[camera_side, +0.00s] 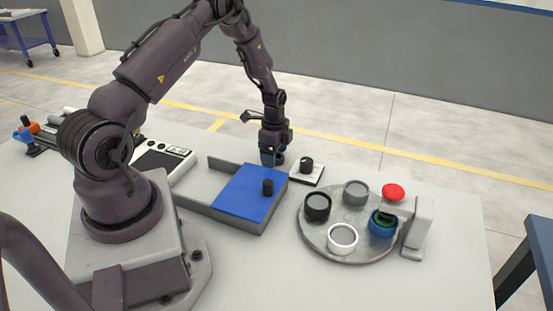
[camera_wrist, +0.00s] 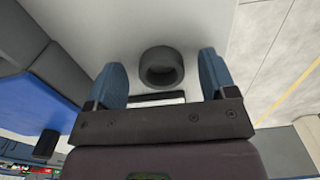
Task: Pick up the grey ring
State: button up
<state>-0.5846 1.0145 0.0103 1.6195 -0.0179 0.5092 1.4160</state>
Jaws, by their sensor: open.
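My gripper (camera_side: 272,158) is open and low over the table, just behind the blue mat. In the wrist view its two blue fingers (camera_wrist: 162,80) stand apart. A lighter grey ring (camera_side: 356,189) sits at the back of the round tray (camera_side: 366,252), well to the right of my gripper.
The tray also holds a black ring (camera_side: 317,206), a white ring (camera_side: 342,239) and a blue ring (camera_side: 382,226).

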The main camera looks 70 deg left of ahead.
jog(key=shift+f, duration=0.1)
jog(key=shift+c, duration=0.3)
jog(key=c, duration=0.9)
